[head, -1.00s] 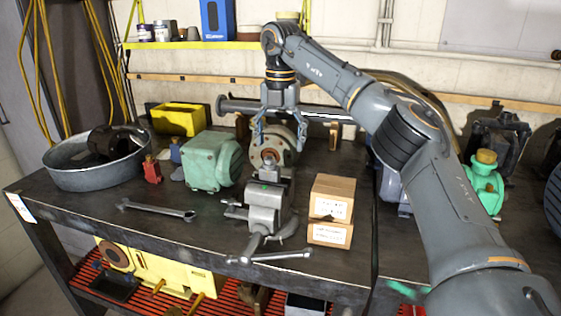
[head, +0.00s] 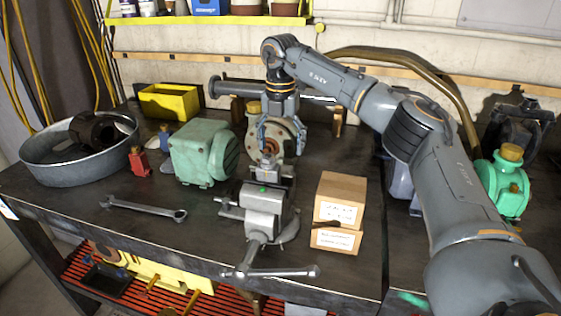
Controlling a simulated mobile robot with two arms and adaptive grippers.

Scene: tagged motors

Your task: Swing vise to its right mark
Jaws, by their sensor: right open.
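The grey vise (head: 262,208) stands upright on the dark workbench near its front edge, with its bar handle toward the front. A small green spot shows on its top. My right gripper (head: 277,158) is open and empty, fingers pointing down, just above and behind the vise's rear part. Whether a finger touches the vise cannot be told. A round flanged motor part (head: 268,143) is partly hidden behind the fingers. I cannot make out a mark for the vise. My left gripper is not in view.
Two stacked cardboard boxes (head: 338,200) stand close to the right of the vise. A green motor (head: 200,153) and a wrench (head: 144,209) lie to its left. A metal tub (head: 60,172) and a yellow bin (head: 168,101) are farther left. A green pump (head: 502,185) is at right.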

